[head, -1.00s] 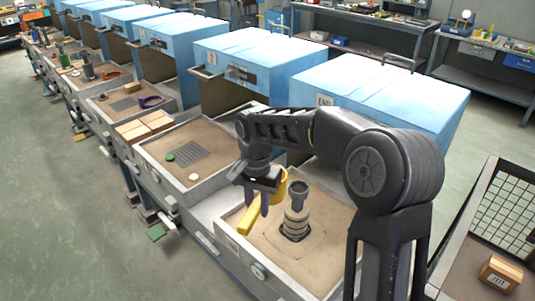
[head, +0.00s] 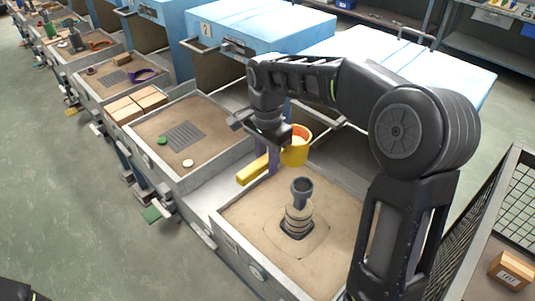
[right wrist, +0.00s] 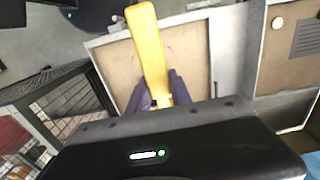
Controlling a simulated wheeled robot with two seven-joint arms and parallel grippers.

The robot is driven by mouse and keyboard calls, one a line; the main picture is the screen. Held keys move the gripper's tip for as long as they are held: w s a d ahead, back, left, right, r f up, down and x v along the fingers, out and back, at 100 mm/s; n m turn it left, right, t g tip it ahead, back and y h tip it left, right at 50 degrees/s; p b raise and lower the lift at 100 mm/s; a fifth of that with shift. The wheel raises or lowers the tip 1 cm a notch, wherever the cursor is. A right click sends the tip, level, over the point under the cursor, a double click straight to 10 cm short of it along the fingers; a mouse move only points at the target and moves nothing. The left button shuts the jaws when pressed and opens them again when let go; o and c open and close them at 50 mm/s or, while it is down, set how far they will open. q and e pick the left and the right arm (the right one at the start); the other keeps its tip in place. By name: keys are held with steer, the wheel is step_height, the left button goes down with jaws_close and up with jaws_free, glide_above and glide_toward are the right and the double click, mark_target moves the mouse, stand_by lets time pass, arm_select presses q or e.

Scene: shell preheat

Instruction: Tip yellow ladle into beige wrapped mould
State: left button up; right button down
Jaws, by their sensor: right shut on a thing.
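The beige wrapped mould (head: 298,222) stands upright in the sand of the nearest tray, with a dark grey funnel-like cup (head: 302,190) on its top. My right gripper (head: 268,160) is shut on the handle of the yellow ladle (head: 296,150). The ladle's bowl is roughly upright, its rim facing up, beyond and above the mould in the head view and apart from it. In the right wrist view the fingers (right wrist: 160,92) close around the yellow handle (right wrist: 148,45); the bowl and mould are hidden there. My left gripper does not show.
The sand tray's grey rim (head: 240,258) surrounds the mould. The neighbouring tray (head: 150,119) holds a grate, a green disc and a white disc. Blue boxes (head: 262,28) stand behind. A mesh-sided bin (head: 516,215) with a cardboard box (head: 511,268) is at right.

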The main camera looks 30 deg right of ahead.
steer(key=shift+s+a+r, duration=0.1)
steer(key=shift+s+r, duration=0.1)
steer(key=shift+w+f, duration=0.2)
steer(key=shift+f, duration=0.05)
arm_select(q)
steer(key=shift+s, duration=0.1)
arm_select(e)
steer(key=shift+s+f, duration=0.1)
steer(key=shift+f, duration=0.05)
arm_select(q)
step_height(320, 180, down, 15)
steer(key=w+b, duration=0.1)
steer(key=b, duration=1.5)
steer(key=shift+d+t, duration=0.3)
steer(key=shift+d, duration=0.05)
arm_select(e)
steer(key=shift+w+f+t+y, duration=0.1)
steer(key=shift+f+t+y, duration=0.45)
steer(key=shift+t, duration=0.8)
steer(key=shift+w+f+t+y, duration=0.1)
steer(key=shift+f+t+y, duration=0.15)
steer(key=shift+f+t, duration=0.8)
steer(key=shift+w+f+t+y, duration=0.1)
steer(key=shift+f+t+y, duration=0.35)
steer(key=shift+t, duration=1.15)
